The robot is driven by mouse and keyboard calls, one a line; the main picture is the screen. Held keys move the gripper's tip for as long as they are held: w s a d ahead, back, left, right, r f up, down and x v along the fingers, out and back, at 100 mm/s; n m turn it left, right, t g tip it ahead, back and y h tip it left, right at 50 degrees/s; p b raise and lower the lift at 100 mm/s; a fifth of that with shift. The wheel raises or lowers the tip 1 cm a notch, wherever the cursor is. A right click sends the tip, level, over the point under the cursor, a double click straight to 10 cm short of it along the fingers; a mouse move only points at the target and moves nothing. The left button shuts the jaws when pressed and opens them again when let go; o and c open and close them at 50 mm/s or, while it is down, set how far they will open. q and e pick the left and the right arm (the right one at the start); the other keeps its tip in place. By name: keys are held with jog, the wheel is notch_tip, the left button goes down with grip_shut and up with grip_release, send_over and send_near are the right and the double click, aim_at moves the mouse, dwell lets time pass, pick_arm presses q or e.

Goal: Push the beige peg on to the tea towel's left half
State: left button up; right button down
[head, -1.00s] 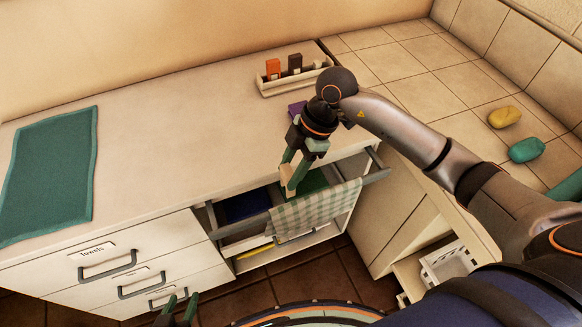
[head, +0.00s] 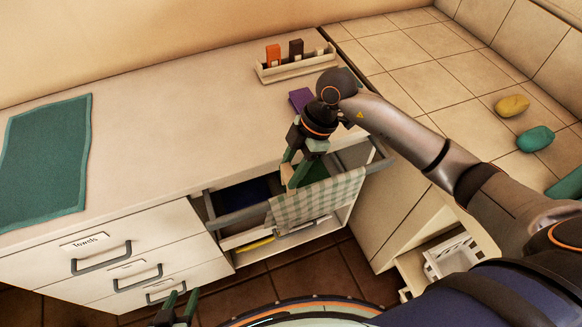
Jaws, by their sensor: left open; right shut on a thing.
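The tea towel (head: 318,198), checked in pale green and white, hangs over the front rail of the open top drawer (head: 235,216). My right gripper (head: 291,176) points down over this drawer, just behind the towel's left half. It is shut on a small pale piece, which looks like the beige peg (head: 286,178); the fingers hide most of it. I cannot tell whether the peg touches the towel or rail. My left gripper (head: 178,306) is open and empty at the bottom edge, low in front of the drawers.
A teal cloth (head: 45,160) lies on the counter at left. A tray (head: 295,66) with small boxes stands at the back, with a purple item (head: 301,98) nearer. Yellow (head: 512,105) and teal (head: 535,138) lumps lie on the tiles at right. The middle counter is clear.

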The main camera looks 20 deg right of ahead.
jog(key=shift+f+b, duration=2.05)
jog(key=shift+f, duration=0.15)
jog(key=shift+f+b, duration=0.6)
jog(key=shift+f, duration=0.6)
jog(key=shift+c, duration=1.3)
grip_release()
jog(key=v, duration=1.2)
jog(key=shift+d+r, duration=0.15)
jog(key=shift+r, duration=0.1)
